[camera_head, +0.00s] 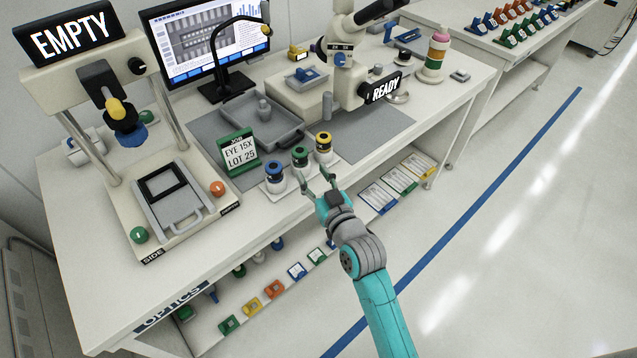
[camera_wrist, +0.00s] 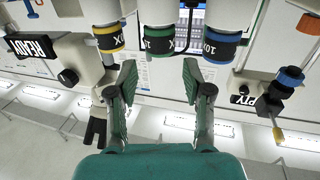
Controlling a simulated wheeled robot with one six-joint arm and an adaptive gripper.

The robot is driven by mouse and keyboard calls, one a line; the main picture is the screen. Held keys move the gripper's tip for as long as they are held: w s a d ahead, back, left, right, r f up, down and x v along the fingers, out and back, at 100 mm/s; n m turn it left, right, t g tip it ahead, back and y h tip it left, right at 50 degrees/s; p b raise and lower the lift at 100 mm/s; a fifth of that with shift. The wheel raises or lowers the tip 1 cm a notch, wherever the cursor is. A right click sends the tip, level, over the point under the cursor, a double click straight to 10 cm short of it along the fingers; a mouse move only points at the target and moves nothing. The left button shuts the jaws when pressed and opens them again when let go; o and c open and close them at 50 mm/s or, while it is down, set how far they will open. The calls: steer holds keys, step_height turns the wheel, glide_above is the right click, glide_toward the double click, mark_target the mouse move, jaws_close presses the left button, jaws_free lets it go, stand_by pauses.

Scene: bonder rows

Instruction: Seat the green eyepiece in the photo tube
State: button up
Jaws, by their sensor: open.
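The green-banded eyepiece (camera_head: 300,157) stands in the middle of a row of three on a pale holder at the bench's front edge. In the wrist view the green eyepiece (camera_wrist: 159,40) is just beyond my fingertips, centred between them. My gripper (camera_head: 316,181) is open and empty, and its two fingers show apart in the wrist view (camera_wrist: 159,68). A blue-banded eyepiece (camera_head: 274,175) and a yellow-banded one (camera_head: 323,145) flank the green one. The microscope (camera_head: 341,60) stands behind, with a READY sign. I cannot clearly make out its photo tube.
A green job card (camera_head: 238,152) reading EYE 15X LOT 25 stands left of the eyepieces. A grey tray (camera_head: 262,122) lies behind it. A press-like station (camera_head: 165,205) with an EMPTY sign is at the left. The aisle floor (camera_head: 500,230) to the right is clear.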

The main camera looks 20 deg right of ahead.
mark_target(303, 159)
steer(key=shift+w+a, duration=0.2)
steer(key=shift+w, duration=3.5)
jaws_close()
steer(key=shift+r, duration=3.5)
